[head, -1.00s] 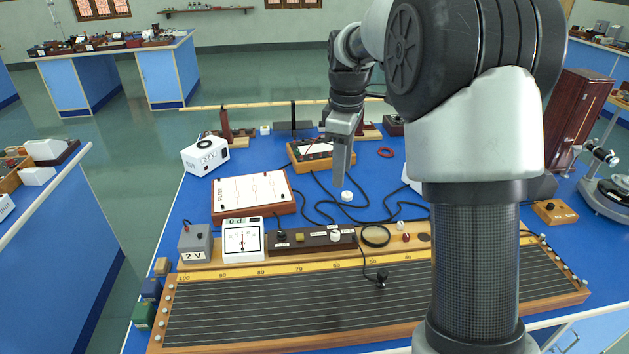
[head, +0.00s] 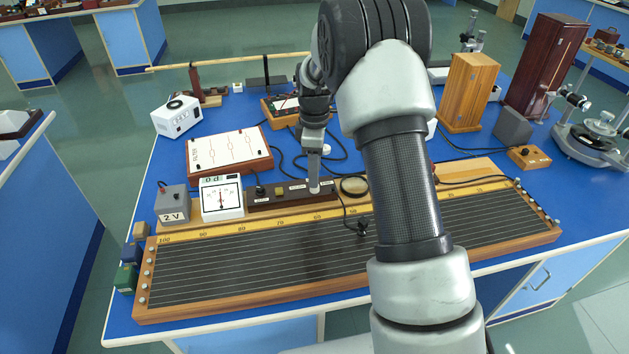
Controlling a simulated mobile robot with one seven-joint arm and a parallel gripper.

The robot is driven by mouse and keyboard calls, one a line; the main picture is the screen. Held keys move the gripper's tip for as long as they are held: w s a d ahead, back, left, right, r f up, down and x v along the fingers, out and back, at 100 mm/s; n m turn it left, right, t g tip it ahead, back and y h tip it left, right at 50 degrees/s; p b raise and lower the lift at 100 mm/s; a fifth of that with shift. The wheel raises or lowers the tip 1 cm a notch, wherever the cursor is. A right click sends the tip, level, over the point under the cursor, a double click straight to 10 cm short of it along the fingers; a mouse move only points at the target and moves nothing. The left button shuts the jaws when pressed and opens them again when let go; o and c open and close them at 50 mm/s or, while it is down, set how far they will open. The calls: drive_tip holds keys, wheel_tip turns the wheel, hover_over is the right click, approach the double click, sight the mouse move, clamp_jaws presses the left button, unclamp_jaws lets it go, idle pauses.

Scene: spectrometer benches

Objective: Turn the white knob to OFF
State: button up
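A dark brown strip (head: 265,203) with small white labels lies behind the long wire board. The white knob (head: 314,188) is near its right end. A dark knob (head: 260,189) and a yellowish block (head: 280,191) are further left on the strip. My gripper (head: 314,180) points straight down, with its fingertips at the top of the white knob. The fingers overlap edge-on, so the gap between them is hidden. I cannot tell whether they touch the knob. The label text and the knob's pointing direction are too small to read.
A white-faced meter (head: 221,199) and a grey 2V box (head: 172,205) stand left of the strip. A magnifier ring (head: 354,185) lies just right of the knob. The wire board (head: 260,262) fills the front. Black cables (head: 340,165) curl behind.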

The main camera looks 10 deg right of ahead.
drive_tip(key=shift+f, duration=1.85)
clamp_jaws()
